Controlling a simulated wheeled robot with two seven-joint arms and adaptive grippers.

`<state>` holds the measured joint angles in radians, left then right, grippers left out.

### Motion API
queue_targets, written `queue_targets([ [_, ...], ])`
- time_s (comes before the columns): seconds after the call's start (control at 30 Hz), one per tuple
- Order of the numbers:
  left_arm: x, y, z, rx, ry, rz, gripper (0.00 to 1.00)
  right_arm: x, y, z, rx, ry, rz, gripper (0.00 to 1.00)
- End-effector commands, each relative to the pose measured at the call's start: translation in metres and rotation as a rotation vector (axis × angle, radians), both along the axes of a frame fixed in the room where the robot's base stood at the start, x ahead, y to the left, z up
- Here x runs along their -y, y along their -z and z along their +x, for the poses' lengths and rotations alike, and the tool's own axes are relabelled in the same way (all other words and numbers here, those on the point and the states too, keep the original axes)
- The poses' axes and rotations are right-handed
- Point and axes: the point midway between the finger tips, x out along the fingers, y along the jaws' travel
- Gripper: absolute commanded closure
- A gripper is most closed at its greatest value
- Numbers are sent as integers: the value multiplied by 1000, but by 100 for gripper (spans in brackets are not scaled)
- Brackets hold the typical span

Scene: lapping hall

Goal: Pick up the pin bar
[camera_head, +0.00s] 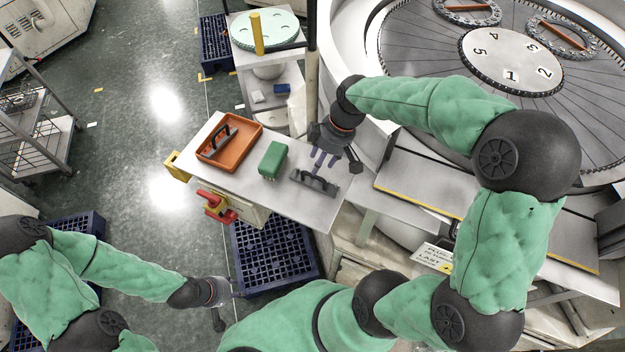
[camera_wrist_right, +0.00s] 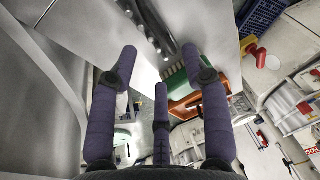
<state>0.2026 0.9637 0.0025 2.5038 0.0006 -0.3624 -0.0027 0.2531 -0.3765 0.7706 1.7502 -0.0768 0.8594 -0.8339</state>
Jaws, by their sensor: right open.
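In the right wrist view, a dark strip with bright round studs, which looks like the same bar (camera_wrist_right: 150,27), is just beyond the fingertips. My right gripper (camera_head: 325,160) hangs just above and behind the bar, fingers pointing down. Its purple fingers (camera_wrist_right: 161,72) are spread and empty. I cannot tell whether any fingertip touches the bar. My left gripper (camera_head: 230,291) is low at the front left, away from the table; its fingers are small and unclear.
The table (camera_head: 240,168) also bears a green block-like brush (camera_head: 272,160) and an orange tray (camera_head: 229,141) with a black-handled tool in it. The large round lapping machine (camera_head: 512,62) fills the right. A blue crate (camera_head: 275,256) stands below the table front. A red-yellow switch (camera_head: 216,206) juts out.

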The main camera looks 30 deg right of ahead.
Motion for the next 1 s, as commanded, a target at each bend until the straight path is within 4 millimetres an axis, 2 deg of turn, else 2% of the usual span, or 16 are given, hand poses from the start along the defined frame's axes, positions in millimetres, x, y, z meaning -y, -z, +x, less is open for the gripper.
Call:
queue_targets([
  [0.1, 0, 1, 0, 0, 0, 0, 60, -3, 14, 2, -2, 1, 0, 53],
  [0.33, 0, 0, 0, 1, 0, 0, 60, -7, 27, 2, -2, 2, 0, 53],
  [0.6, 0, -1, 0, 1, 0, 0, 60, -17, 62, 3, -2, 2, 0, 53],
  [0.93, 0, -1, 0, 1, 0, 0, 60, -19, 69, 5, 1, 3, -1, 53],
  [0.97, 0, -1, 0, 1, 0, 0, 60, -19, 69, 5, 1, 3, -1, 55],
  [1.0, 0, -1, 0, 1, 0, 0, 60, -19, 69, 5, 1, 2, 0, 67],
])
